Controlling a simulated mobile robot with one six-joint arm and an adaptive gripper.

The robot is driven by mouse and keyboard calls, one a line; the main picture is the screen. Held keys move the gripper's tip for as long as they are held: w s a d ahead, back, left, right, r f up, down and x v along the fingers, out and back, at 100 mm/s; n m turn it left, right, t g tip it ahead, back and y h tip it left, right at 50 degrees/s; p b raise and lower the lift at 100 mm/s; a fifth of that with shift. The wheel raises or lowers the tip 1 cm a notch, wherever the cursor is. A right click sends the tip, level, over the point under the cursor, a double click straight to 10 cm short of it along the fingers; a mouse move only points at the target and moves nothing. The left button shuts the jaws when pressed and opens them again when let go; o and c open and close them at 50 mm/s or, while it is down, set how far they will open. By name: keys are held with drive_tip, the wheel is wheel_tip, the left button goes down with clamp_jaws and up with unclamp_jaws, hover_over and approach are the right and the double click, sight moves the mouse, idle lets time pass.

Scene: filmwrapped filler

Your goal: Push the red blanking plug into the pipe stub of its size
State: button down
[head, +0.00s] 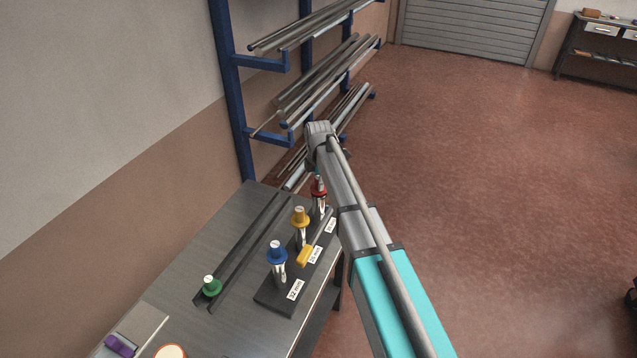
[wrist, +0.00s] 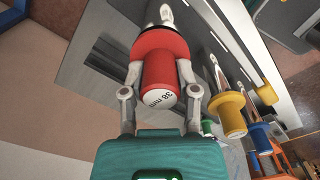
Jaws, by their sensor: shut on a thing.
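The red plug (wrist: 165,60) is between the two fingers of my gripper (wrist: 160,80), which is shut on it. A metal pipe stub (wrist: 166,14) lies just beyond the red flange in the wrist view. In the head view the red plug (head: 319,188) is at the top of the far stub (head: 319,208) on the dark block (head: 270,299). I cannot tell how far the plug is inside the stub. My fingers are mostly hidden by my arm in the head view.
A yellow plug (head: 300,217) and a blue plug (head: 277,253) sit on the other stubs. A green plug (head: 211,286) is on the bench (head: 180,262). A pipe rack (head: 228,85) stands behind.

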drive_tip(key=shift+f+b, duration=0.55)
drive_tip(key=shift+c, duration=1.4)
unclamp_jaws()
drive_tip(key=shift+o, duration=1.4)
drive_tip(key=shift+r, duration=0.1)
drive_tip(key=shift+r+p, duration=3.95)
drive_tip(key=shift+p, duration=0.1)
drive_tip(key=shift+d, duration=0.1)
